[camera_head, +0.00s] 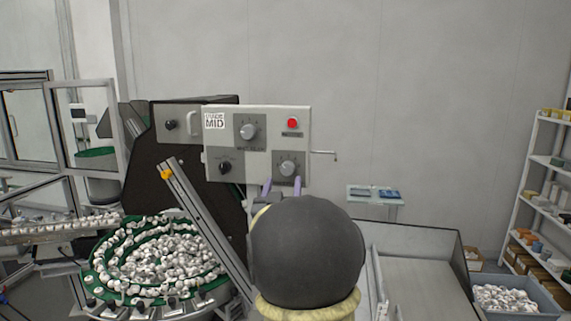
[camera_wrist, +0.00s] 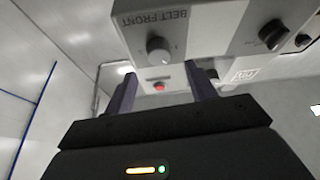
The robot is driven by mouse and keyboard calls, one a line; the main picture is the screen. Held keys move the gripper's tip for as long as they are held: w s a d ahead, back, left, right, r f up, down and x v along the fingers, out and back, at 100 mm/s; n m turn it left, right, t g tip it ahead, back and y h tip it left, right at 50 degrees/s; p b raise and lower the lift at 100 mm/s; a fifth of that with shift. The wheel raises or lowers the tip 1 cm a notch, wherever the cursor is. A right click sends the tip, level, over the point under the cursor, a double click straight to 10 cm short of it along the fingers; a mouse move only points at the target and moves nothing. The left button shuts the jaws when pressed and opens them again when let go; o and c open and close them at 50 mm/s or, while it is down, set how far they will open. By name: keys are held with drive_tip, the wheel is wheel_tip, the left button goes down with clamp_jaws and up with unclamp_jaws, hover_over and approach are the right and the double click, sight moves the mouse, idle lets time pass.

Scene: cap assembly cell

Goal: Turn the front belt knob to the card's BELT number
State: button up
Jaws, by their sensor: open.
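The front belt knob is a grey round knob (camera_head: 288,169) at the lower right of the light control panel (camera_head: 262,112). In the wrist view the same knob (camera_wrist: 160,50) sits beside a BELT FRONT label. Its pointer and scale are too small to read. A white card (camera_head: 214,120) on the panel's upper left reads MID in large letters; its smaller line is unclear and no BELT number is legible. My gripper (camera_head: 282,184) is open, its two purple fingers just below the knob. In the wrist view the gripper (camera_wrist: 161,84) shows empty, with the knob beyond its fingers and apart from them.
A red button (camera_head: 292,123) is above the knob. Another grey knob (camera_head: 248,131) and a dark knob (camera_head: 225,167) are to the left. A thin rod (camera_head: 325,153) sticks out at the panel's right. A green bowl of white caps (camera_head: 97,265) stands at lower left.

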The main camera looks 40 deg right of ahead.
sight(286, 170)
drive_tip(key=p+x, duration=0.2)
drive_tip(key=x, duration=0.2)
drive_tip(key=shift+d+r, duration=0.1)
drive_tip(key=shift+r, duration=0.1)
drive_tip(key=shift+w+d, duration=0.3)
drive_tip(key=shift+w, duration=0.05)
drive_tip(key=c, duration=1)
